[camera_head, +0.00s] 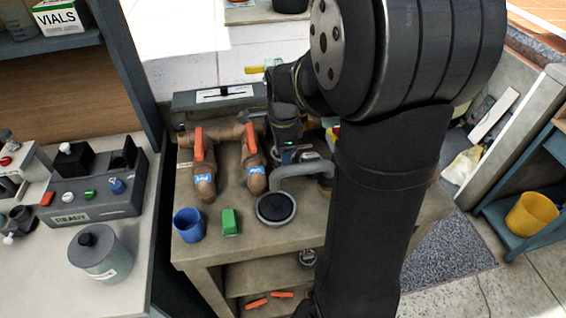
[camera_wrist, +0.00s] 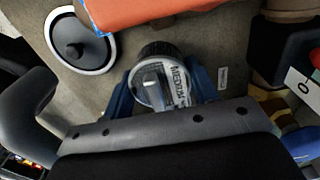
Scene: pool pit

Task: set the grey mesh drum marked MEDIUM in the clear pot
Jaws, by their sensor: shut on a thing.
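The grey mesh drum (camera_wrist: 156,84) shows in the wrist view with a dark top edge and a pale label reading MEDIUM. My gripper (camera_wrist: 165,92) is shut on it, with a blue finger on each side. In the head view my gripper (camera_head: 289,150) is over the bench behind the pipes, partly hidden by my arm, and I cannot make out the drum there. I cannot pick out the clear pot for certain. A round dark piece with a pale rim (camera_head: 275,208) lies on the bench; it also shows in the wrist view (camera_wrist: 80,42), apart from the drum, with a knob at its middle.
Brown pipes with orange valve handles (camera_head: 198,143) stand left of my gripper. A blue cup (camera_head: 188,225) and a green block (camera_head: 230,222) are at the bench's front left. A lidded grey canister (camera_head: 100,253) and a control box (camera_head: 95,195) occupy the left counter.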

